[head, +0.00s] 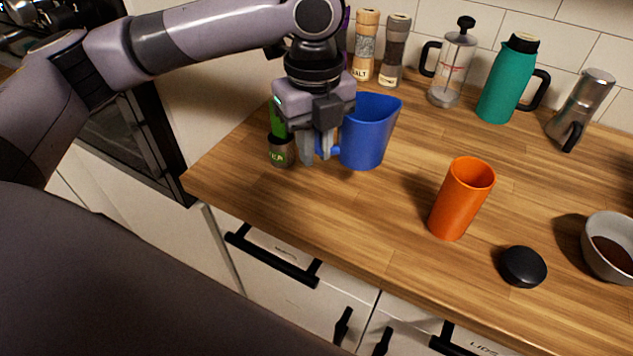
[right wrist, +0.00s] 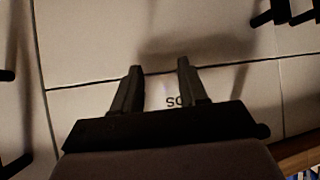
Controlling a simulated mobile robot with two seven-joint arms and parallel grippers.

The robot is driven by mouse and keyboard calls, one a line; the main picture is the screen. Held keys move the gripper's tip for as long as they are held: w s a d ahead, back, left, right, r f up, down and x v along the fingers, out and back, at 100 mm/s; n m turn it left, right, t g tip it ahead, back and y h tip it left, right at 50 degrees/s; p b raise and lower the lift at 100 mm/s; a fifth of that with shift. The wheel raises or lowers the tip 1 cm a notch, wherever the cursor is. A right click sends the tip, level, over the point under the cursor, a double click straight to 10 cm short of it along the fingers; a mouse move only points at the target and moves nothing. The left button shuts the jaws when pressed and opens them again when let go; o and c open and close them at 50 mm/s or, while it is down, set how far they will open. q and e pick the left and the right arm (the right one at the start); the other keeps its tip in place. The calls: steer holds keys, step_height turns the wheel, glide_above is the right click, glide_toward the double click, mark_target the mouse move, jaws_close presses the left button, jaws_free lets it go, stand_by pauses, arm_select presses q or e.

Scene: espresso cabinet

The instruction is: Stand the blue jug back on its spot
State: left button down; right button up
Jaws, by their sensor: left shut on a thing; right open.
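My right gripper (right wrist: 158,85) shows only in the right wrist view. It is open and empty, in front of pale cabinet fronts. No marked spot for the jug can be made out.
A dark jar with a green top (head: 281,150) stands close left of the gripper. An orange cup (head: 461,198), a black lid (head: 522,267) and a grey bowl (head: 612,248) are to the right. Shakers, a French press (head: 452,65), a teal flask (head: 508,82) and a moka pot (head: 582,108) line the back.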

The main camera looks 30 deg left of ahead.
mark_target(315, 198)
arm_select(q)
step_height(315, 198, down, 8)
steer(key=shift+f, duration=0.1)
stand_by(0.4)
steer(key=c, duration=1.1)
jaws_free()
step_height(315, 198, up, 12)
steer(key=shift+r, duration=0.1)
